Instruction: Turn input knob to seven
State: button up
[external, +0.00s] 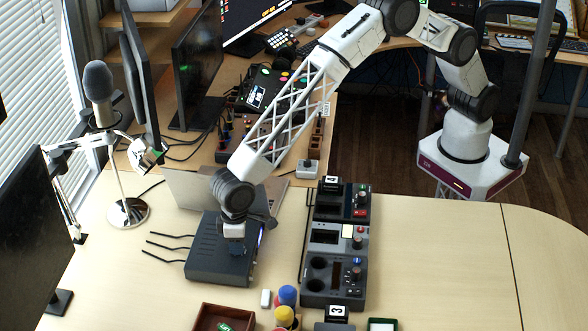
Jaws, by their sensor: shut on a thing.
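A dark grey box (215,268) lies flat on the light wood desk, with several black cables leaving its left side and a small blue light on its right edge. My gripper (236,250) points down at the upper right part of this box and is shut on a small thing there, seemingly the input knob. The fingers and wrist hide the knob, so its pointer, scale and number cannot be read.
Grey modules with knobs (334,262) stand just right of the box. A silver laptop (185,190) lies behind it. A microphone on a stand (98,90) is at left. Coloured caps (286,296) and a brown tray (222,318) are in front. The right desk is clear.

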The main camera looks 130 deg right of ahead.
jog(key=shift+m, duration=0.6)
jog(key=o, duration=0.9)
jog(key=shift+s+d+r, duration=0.15)
jog(key=shift+r, duration=1.8)
jog(key=shift+s+d+r, duration=0.1)
jog(key=shift+r, duration=1.85)
